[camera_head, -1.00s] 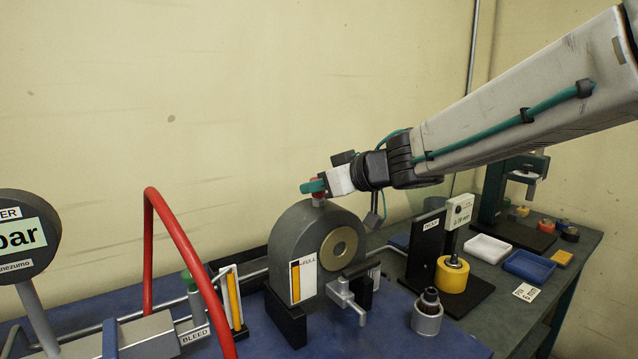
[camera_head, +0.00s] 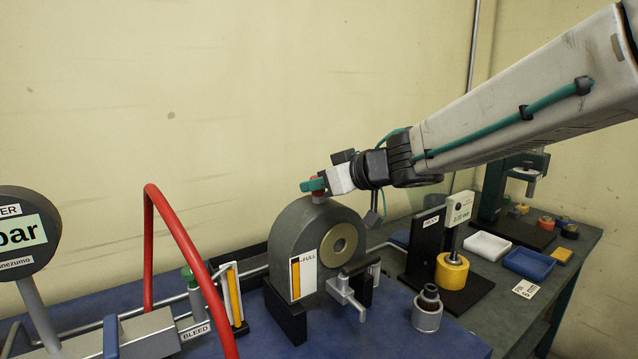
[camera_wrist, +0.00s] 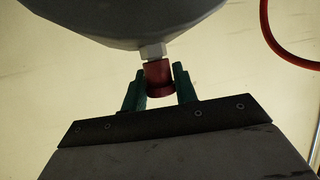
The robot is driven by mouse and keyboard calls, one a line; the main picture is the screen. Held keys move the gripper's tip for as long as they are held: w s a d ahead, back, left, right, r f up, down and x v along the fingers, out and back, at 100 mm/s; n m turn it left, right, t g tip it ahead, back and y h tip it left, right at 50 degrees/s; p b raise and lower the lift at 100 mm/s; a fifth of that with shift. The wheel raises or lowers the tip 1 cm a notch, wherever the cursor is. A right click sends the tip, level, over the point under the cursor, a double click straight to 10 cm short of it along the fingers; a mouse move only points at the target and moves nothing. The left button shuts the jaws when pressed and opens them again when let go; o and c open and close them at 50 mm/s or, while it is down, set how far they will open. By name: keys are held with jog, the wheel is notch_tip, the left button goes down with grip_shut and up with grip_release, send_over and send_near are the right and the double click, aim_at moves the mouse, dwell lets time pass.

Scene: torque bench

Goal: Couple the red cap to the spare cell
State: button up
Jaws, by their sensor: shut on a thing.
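The red cap (camera_wrist: 158,75) sits between the green fingers of my gripper (camera_wrist: 160,85) in the wrist view. It meets a light metal fitting (camera_wrist: 153,50) on a large grey rounded body, with no clear gap showing. In the head view my gripper (camera_head: 314,185) is at the top of the grey round housing (camera_head: 290,224), shut on the red cap (camera_head: 317,177), which is mostly hidden by the fingers. The housing stands upright and carries a "FULL" gauge (camera_head: 303,272). No label names the spare cell. I cannot tell how far the cap is engaged.
A red hose (camera_head: 150,250) arches at the left near a "BLEED" valve (camera_head: 190,280). A metal clamp (camera_head: 346,292) stands before the housing. A small metal cylinder (camera_head: 427,318), yellow part (camera_head: 452,272), white tray (camera_head: 488,246) and blue tray (camera_head: 529,264) are at the right.

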jog(key=o, duration=1)
jog(key=v, duration=0.8)
